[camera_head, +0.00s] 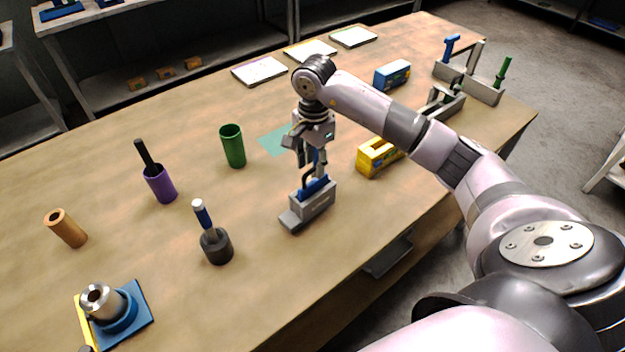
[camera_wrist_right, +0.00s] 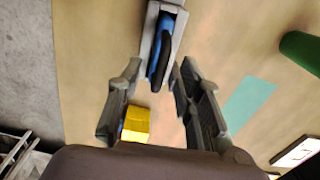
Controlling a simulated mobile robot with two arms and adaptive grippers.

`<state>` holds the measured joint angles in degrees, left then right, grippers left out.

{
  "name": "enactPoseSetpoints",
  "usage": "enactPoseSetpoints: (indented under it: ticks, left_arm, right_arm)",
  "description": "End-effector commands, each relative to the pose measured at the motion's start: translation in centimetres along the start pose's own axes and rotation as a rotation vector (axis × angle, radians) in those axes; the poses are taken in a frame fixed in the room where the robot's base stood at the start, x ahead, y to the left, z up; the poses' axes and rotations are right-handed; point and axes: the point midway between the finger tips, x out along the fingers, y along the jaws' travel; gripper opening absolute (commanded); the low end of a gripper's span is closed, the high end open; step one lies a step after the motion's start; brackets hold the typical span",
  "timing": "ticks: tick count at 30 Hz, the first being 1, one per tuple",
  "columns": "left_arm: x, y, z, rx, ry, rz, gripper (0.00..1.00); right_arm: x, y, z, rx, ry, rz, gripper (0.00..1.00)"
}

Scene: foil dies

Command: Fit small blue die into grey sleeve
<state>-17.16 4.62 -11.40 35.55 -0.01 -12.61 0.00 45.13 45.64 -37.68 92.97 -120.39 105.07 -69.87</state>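The small blue die (camera_head: 319,186) with a black loop handle sits in the opening of the grey sleeve (camera_head: 318,206). Its upper part shows above the sleeve's rim; how deep it sits I cannot tell. The wrist view also shows the blue die (camera_wrist_right: 155,62) between the walls of the grey sleeve (camera_wrist_right: 177,38), with the black handle on top. My right gripper (camera_head: 312,165) is just above the handle in the head view. In the wrist view its two fingers (camera_wrist_right: 158,98) are spread apart, with nothing clamped between them. My left gripper is not in view.
A yellow box (camera_head: 377,158) stands right of the sleeve, and a blue box (camera_head: 392,75) farther back. A dark holder (camera_head: 216,246), green cup (camera_head: 233,147) and purple cup (camera_head: 160,184) stand to the left. A grey rack (camera_head: 470,82) is at back right. The front middle is clear.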

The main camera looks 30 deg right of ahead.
Motion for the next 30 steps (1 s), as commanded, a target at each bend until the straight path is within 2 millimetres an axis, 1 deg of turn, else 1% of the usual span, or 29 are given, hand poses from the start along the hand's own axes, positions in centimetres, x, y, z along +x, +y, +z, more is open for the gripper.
enactPoseSetpoints:
  ticks: [1,3,6,10,15,30]
  left_arm:
    - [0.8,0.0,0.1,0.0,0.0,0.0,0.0]
    - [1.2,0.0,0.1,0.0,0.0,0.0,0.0]
    - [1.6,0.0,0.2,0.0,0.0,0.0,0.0]
    - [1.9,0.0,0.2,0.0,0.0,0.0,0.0]
    - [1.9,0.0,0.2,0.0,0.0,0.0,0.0]
    - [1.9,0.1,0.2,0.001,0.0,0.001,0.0]
  right_arm:
    - [-0.8,-0.1,0.0,-0.002,0.002,-0.006,0.33]
    - [-2.2,-0.1,-0.1,-0.001,0.001,-0.005,0.33]
    - [-3.9,-0.1,0.0,-0.001,0.001,-0.003,0.33]
    - [-5.1,0.0,0.0,-0.001,0.0,0.0,0.33]
    - [-5.7,0.0,0.0,0.0,0.0,0.001,0.33]
    - [-5.6,0.0,0.0,0.0,0.0,0.001,0.33]
